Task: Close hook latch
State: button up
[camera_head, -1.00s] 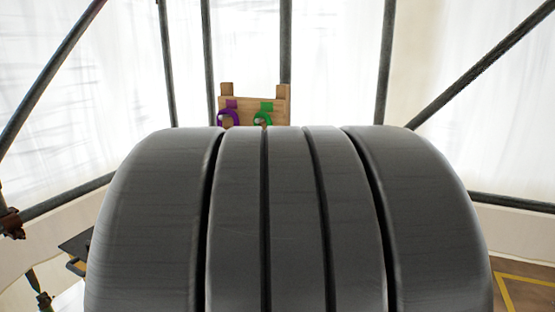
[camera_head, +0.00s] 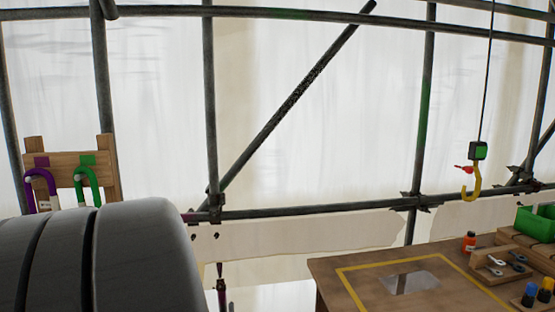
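A yellow hook (camera_head: 471,187) hangs from a thin cable at the right, under a dark block with a green face (camera_head: 478,151). A small red latch piece (camera_head: 464,169) sticks out to the left of the hook's upper part, away from the hook's tip. The hook hangs clear above the workbench. My gripper is not in view.
A wooden workbench (camera_head: 335,268) with a yellow outline stands at lower right, holding an orange bottle (camera_head: 469,241), a green bin (camera_head: 537,222) and a wooden tool rack (camera_head: 497,265). A wooden board (camera_head: 67,167) holds purple (camera_head: 31,184) and green (camera_head: 95,192) shackles at left. Scaffold poles (camera_head: 320,212) stand behind.

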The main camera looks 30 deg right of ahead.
aim_at(468, 170)
jog(key=z, duration=1.75)
